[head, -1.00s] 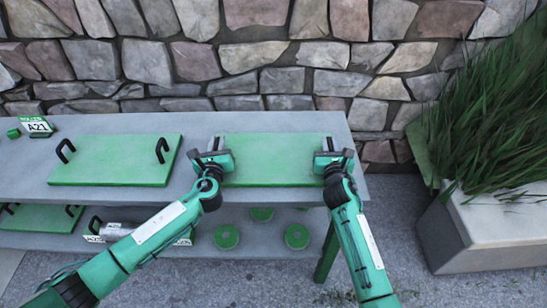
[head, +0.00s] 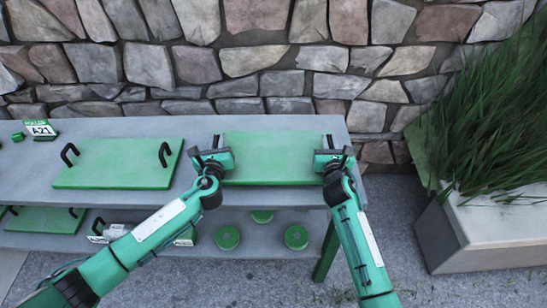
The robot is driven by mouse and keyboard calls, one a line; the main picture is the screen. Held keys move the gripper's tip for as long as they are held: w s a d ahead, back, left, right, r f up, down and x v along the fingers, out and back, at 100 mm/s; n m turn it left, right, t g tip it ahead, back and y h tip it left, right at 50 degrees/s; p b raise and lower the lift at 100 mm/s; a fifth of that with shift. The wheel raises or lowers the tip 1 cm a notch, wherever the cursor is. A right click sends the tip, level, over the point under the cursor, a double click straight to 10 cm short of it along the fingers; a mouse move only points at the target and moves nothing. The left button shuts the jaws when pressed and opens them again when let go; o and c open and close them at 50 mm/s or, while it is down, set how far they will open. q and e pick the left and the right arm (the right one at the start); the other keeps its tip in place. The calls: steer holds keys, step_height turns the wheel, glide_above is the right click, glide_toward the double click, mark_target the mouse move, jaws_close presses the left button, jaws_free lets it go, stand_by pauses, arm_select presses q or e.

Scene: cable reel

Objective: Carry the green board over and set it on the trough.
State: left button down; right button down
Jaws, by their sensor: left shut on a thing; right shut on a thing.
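A flat green board (head: 272,156) lies at the right end of the grey table's top. I cannot tell whether it touches the table or is held just above it. My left gripper (head: 214,158) is shut at the board's left end and my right gripper (head: 334,158) is shut at its right end. The grippers cover the board's handles. A second green board (head: 112,165) with two black handles lies on the table to the left.
The grey table (head: 180,126) stands before a stone wall. Its lower shelf holds round green-topped items (head: 296,237) and another green board (head: 45,220). A sign reading A21 (head: 40,128) stands at the left. A planter with tall grass (head: 480,225) stands at the right.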

arm_select(q)
steer(key=shift+r+p, duration=0.75)
steer(key=shift+r, duration=0.45)
